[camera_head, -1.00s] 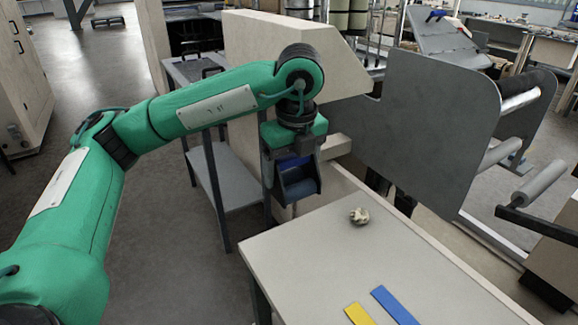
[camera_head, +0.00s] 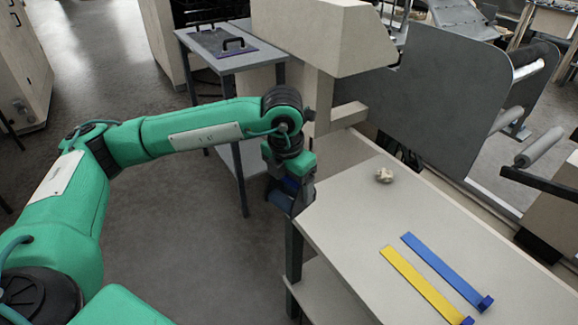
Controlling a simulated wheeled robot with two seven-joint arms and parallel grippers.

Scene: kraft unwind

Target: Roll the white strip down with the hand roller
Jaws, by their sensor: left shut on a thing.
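My left gripper (camera_head: 289,182) points down at the near left corner of the pale worktable, just off its edge. It is shut on a blue tool, which I take for the hand roller (camera_head: 279,197); its dark blue body shows low beside the fingers and is partly hidden by them. I cannot make out a white strip in this view. My right gripper is out of view.
The worktable (camera_head: 345,225) bears a crumpled scrap (camera_head: 384,175), a blue bar (camera_head: 445,268) and a yellow bar (camera_head: 420,283). A grey machine plate (camera_head: 440,100) stands behind it. A grey cart (camera_head: 215,60) with a handled plate stands behind my arm. Open floor lies left.

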